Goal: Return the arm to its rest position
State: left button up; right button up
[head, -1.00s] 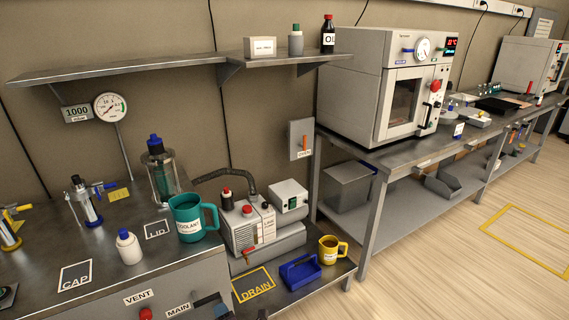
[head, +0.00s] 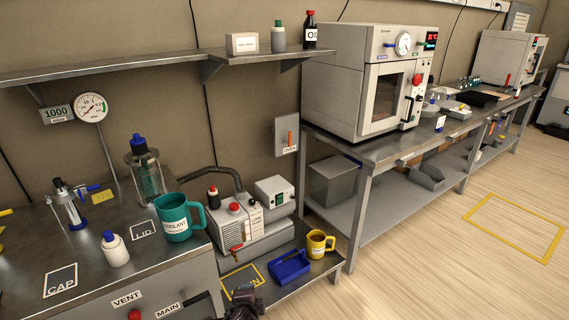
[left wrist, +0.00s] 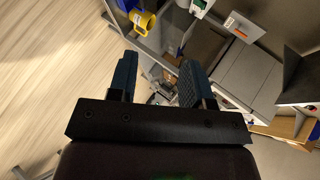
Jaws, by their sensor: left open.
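My left gripper (left wrist: 157,70) shows in the left wrist view with its two dark blue fingers apart and nothing between them. The yellow mug (left wrist: 143,20) is beyond the fingertips there, apart from them. My right gripper is in neither view.
A teal coolant mug (head: 176,222) and white bottle (head: 115,250) stand on the left bench. The pump (head: 238,222), blue tray (head: 290,266) and yellow mug (head: 320,243) are on the lower shelf. An oven (head: 365,85) stands on the right bench. The floor at right is clear.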

pick_arm(q)
jog(key=s+a+r+n+t+h, duration=0.1)
jog(key=s+a+r+n, duration=0.4)
jog(key=s+n, duration=0.25)
jog(key=s+a+r+n+t+h, duration=0.1)
jog(key=s+a+r+n, duration=0.4)
jog(key=s, duration=0.4)
jog(key=s+a+f+n+g+y, duration=0.1)
jog(key=s+a+f, duration=0.1)
jog(key=s, duration=0.6)
jog(key=s+a+f+n+g+p, duration=0.1)
jog(key=s+a+f, duration=0.2)
jog(key=s+a, duration=0.2)
jog(key=s, duration=0.3)
jog(key=shift+s+a+n+y, duration=0.2)
jog(key=shift+s+n+y, duration=0.05)
jog(key=shift+n+y, duration=0.15)
jog(key=shift+f, duration=0.15)
